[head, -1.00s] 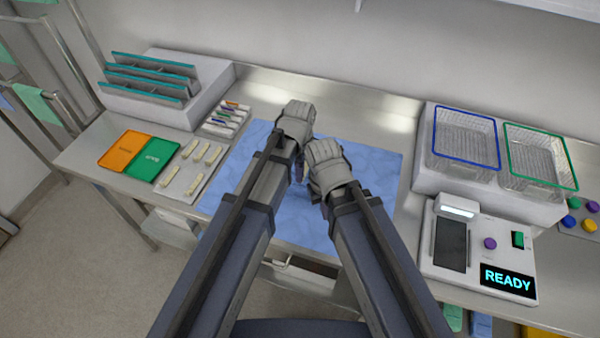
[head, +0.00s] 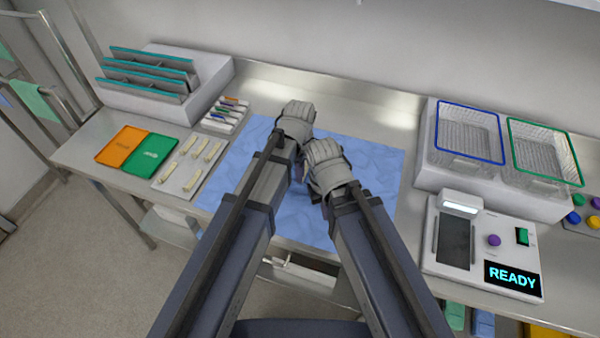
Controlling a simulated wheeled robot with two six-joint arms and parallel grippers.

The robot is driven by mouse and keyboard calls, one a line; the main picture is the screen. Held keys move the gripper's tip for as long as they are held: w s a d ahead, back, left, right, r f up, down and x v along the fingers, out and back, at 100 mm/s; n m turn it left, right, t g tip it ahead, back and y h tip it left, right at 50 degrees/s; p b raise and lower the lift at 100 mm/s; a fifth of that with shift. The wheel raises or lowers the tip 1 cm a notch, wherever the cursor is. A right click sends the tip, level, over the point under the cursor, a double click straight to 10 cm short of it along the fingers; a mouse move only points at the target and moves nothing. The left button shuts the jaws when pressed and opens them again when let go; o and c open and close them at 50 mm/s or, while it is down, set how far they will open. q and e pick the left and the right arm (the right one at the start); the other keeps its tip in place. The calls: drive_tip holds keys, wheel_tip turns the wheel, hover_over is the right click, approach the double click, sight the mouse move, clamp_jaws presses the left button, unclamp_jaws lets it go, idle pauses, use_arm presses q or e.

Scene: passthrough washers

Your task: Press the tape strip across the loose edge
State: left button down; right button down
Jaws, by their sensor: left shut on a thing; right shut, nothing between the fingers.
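The blue wrap sheet (head: 375,165) lies on the steel table. Both grippers are over its middle. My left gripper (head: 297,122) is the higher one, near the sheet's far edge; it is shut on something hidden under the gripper. My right gripper (head: 325,160) is just below and to the right of it, shut, with nothing seen between its fingers. The grippers and arms hide the tape strip and loose edge, if they are there. Several pale strips (head: 188,168) lie on a grey plate left of the sheet; I cannot tell whether they are tape.
Orange (head: 122,145) and green (head: 150,155) trays lie at left, near a small rack of pens (head: 226,114). A white rack with teal-edged dividers (head: 150,73) stands behind. Blue-rimmed (head: 468,132) and green-rimmed (head: 544,152) baskets stand at right, behind a machine reading READY (head: 480,250).

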use_arm(q)
drive_tip(key=shift+f+b, duration=0.45)
drive_tip(key=shift+b, duration=0.05)
use_arm(e)
drive_tip(key=shift+f, duration=0.45)
idle(0.3)
idle(0.8)
use_arm(q)
drive_tip(key=c, duration=1)
unclamp_jaws()
drive_tip(key=shift+o, duration=0.2)
drive_tip(key=shift+r, duration=0.1)
use_arm(e)
drive_tip(key=shift+r, duration=0.1)
use_arm(q)
wheel_tip(320, 180, up, 8)
drive_tip(key=p, duration=0.8)
drive_tip(key=shift+f, duration=0.2)
use_arm(e)
wheel_tip(320, 180, up, 8)
drive_tip(key=shift+f, duration=0.2)
use_arm(q)
drive_tip(key=shift+a, duration=0.1)
